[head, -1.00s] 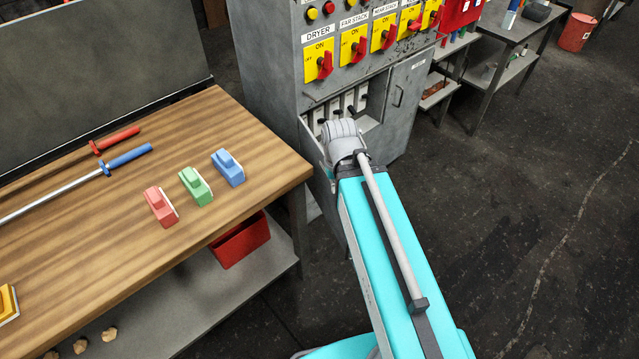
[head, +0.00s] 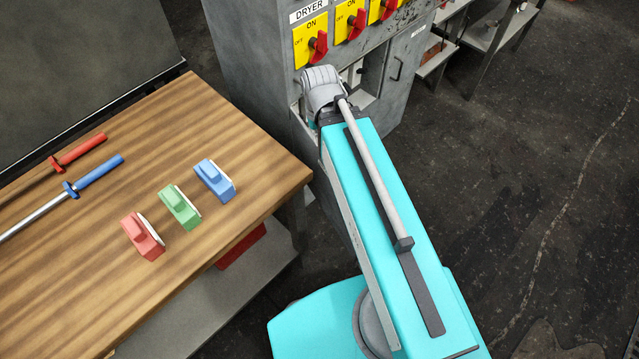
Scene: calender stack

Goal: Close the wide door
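The grey control cabinet (head: 247,80) stands at the top middle of the head view. Below its switches is an open compartment (head: 371,78), partly covered by my arm. A grey panel edge (head: 298,118) shows just left of my wrist; it may be the wide door standing open, but most of it is hidden. A narrower door with a handle (head: 403,75) on the right of the cabinet looks shut. My arm reaches to the compartment front. My gripper is hidden behind the wrist, so any contact with the door cannot be seen.
A wooden bench (head: 90,300) is close on the left, with red, green and blue blocks (head: 180,207) and two handled rods (head: 95,172). A red bin (head: 242,246) sits on its lower shelf. The floor (head: 520,180) on the right is clear.

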